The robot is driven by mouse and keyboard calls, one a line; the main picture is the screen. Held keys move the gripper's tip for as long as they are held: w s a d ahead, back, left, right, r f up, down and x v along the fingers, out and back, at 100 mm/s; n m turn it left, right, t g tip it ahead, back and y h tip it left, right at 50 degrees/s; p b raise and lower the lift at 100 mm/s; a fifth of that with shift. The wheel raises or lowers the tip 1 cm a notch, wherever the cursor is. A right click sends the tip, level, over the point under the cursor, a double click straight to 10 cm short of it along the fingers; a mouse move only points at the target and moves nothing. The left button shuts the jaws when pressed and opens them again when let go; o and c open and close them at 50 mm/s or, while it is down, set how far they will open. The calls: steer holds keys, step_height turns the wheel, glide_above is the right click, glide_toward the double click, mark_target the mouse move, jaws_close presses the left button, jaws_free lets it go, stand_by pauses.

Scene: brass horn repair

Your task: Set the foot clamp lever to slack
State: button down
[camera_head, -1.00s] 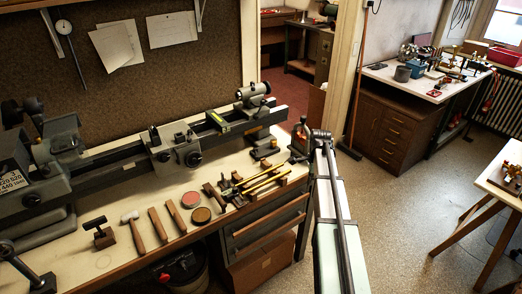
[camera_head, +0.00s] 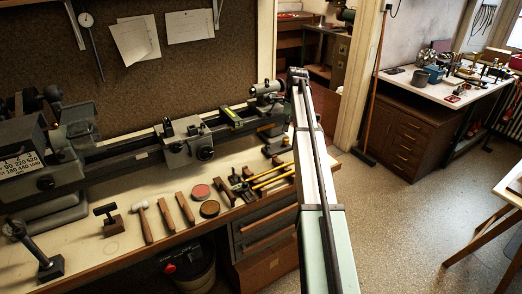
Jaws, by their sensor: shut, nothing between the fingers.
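The grey lathe (camera_head: 180,142) stands along the back of the workbench. Its tailstock (camera_head: 266,89) sits near the right end of the bed, partly beside my arm. I cannot make out which part is the foot clamp lever. A dark lever with a round knob (camera_head: 16,230) rises tilted from a small block at the bench's front left. A short T-handle on a block (camera_head: 108,219) stands right of it. My arm reaches up from the bottom across the bench's right end. My gripper does not show; it is hidden beyond the arm's far end.
A broom (camera_head: 372,95) leans at the doorway. A second bench (camera_head: 445,95) stands back right. Open floor (camera_head: 400,220) lies right of my arm.

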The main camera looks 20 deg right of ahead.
steer(key=p, duration=0.3)
glide_toward(268, 151)
steer(key=s+d+f, duration=0.1)
steer(key=s+f, duration=0.1)
steer(key=s+d+f, duration=0.2)
steer(key=shift+f, duration=0.1)
steer(key=shift+w+a+f+p, duration=0.55)
steer(key=shift+a+f+p, duration=0.1)
steer(key=shift+a, duration=0.2)
steer(key=shift+w+a+f, duration=0.3)
steer(key=shift+a+f, duration=0.2)
steer(key=shift+a, duration=0.05)
